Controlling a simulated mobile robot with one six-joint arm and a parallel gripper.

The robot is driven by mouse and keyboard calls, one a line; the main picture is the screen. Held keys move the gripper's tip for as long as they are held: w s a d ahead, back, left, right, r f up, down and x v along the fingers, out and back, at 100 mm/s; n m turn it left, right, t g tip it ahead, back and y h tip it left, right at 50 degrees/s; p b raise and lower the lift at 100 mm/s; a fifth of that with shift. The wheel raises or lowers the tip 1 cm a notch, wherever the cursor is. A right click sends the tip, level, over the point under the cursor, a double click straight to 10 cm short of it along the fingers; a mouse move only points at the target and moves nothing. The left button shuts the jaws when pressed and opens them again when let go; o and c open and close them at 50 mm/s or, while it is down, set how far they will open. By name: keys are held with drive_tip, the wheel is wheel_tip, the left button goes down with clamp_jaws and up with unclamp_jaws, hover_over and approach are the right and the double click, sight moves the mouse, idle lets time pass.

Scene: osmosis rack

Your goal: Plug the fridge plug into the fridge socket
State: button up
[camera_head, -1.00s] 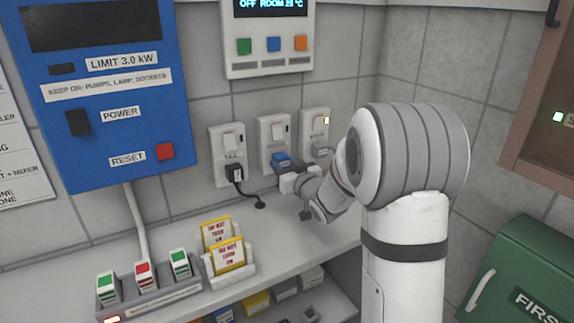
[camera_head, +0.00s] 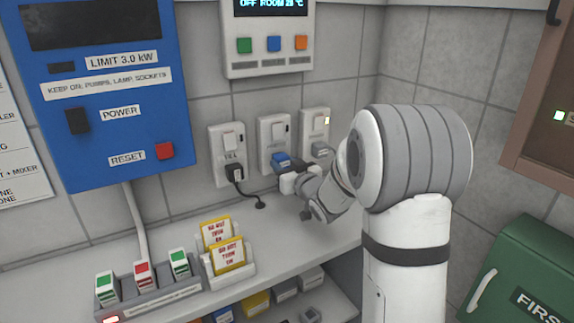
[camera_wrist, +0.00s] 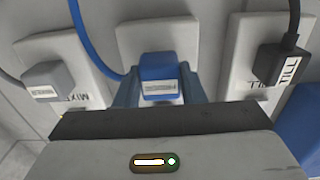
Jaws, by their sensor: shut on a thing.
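A blue plug (camera_head: 280,159) with a blue cord is at the lower part of the middle wall socket (camera_head: 272,134); its label is too small to read. My gripper (camera_head: 285,166) is shut on this plug. The wrist view shows the blue plug (camera_wrist: 160,72) between my two fingers, in front of the middle socket plate (camera_wrist: 150,32). The plug's face hides the socket's holes and its pins, so I cannot tell whether it is fully seated.
The left socket (camera_head: 226,143) holds a black plug (camera_head: 234,172). The right socket (camera_head: 314,125) holds a grey plug (camera_head: 320,150) and shows a lit lamp. A shelf (camera_head: 285,235) below carries a switch strip (camera_head: 150,292) and yellow-edged warning cards (camera_head: 228,256).

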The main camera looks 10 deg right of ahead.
drive_tip(key=shift+w+a+b, duration=0.15)
drive_tip(key=shift+w+b, duration=0.2)
drive_tip(key=shift+w, duration=0.1)
idle(0.7)
drive_tip(key=o, duration=1)
drive_tip(key=shift+s, duration=0.15)
drive_tip(key=v, duration=0.7)
drive_tip(key=shift+s, duration=0.25)
